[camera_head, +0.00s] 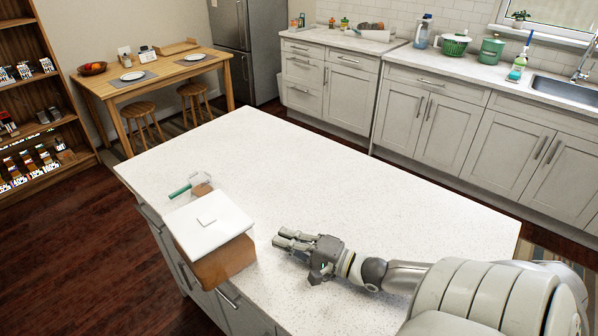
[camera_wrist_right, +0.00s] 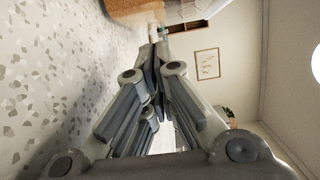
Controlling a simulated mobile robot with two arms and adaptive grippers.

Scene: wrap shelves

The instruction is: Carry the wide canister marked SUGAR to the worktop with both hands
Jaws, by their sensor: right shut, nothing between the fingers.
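No SUGAR marking shows on the sides I see. My right gripper (camera_head: 282,238) is low over the worktop, to the right of the canister, with a gap between them. Its fingers are shut with nothing between them. In the right wrist view the shut fingers (camera_wrist_right: 158,36) point toward a brown surface (camera_wrist_right: 135,6), probably the canister. My left gripper is not in view.
A small clear item with a green handle (camera_head: 190,185) lies just behind the canister. The worktop's middle and right are clear. A wooden table (camera_head: 160,80) with stools, shelves (camera_head: 35,100) at left and a sink counter (camera_head: 470,68) stand beyond.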

